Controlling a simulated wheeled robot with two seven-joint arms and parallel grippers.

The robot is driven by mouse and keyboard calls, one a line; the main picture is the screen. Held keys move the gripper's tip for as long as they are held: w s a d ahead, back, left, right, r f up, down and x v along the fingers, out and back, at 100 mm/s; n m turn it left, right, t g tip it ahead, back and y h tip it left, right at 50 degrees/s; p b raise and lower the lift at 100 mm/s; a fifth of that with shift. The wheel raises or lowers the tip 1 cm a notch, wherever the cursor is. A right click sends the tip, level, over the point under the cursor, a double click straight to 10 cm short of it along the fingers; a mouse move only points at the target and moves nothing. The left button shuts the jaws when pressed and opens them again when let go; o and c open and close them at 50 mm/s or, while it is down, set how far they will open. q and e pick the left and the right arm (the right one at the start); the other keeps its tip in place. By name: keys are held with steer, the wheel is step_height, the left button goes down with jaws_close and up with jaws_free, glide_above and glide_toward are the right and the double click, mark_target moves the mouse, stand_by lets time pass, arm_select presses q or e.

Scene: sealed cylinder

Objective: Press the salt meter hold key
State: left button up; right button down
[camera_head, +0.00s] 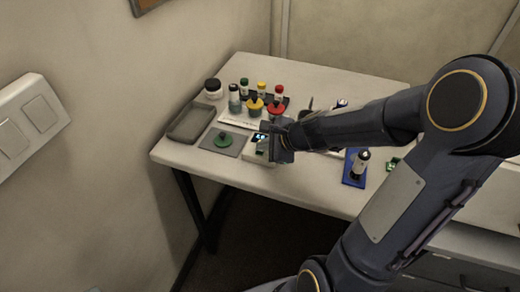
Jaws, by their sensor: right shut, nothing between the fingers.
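The salt meter seems to be the small pale device (256,157) with a lit dark display, near the front edge of the table. My right arm comes in from the right, and its gripper (270,148) is over the right part of this device. The gripper is shut and empty. It hides that side of the device, and the hold key cannot be made out. Whether the fingertips touch the device cannot be told. My left gripper is not in view.
Several capped bottles and a jar (213,88) stand behind.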

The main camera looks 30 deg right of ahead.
steer(key=shift+r+p, duration=0.4)
steer(key=shift+r, duration=0.25)
steer(key=shift+r, duration=0.1)
step_height(320, 180, up, 5)
steer(key=p, duration=0.4)
steer(key=shift+p, duration=0.35)
steer(key=s+a+r+n+g+y, duration=0.1)
steer(key=s+a+r+n+y, duration=0.1)
steer(key=s+a+r+n, duration=0.7)
steer(key=s+d+f+n+g+h, duration=0.1)
steer(key=s+f+n+g, duration=0.1)
steer(key=s+n, duration=1)
steer(key=shift+f+h, duration=0.3)
steer(key=shift+f, duration=0.4)
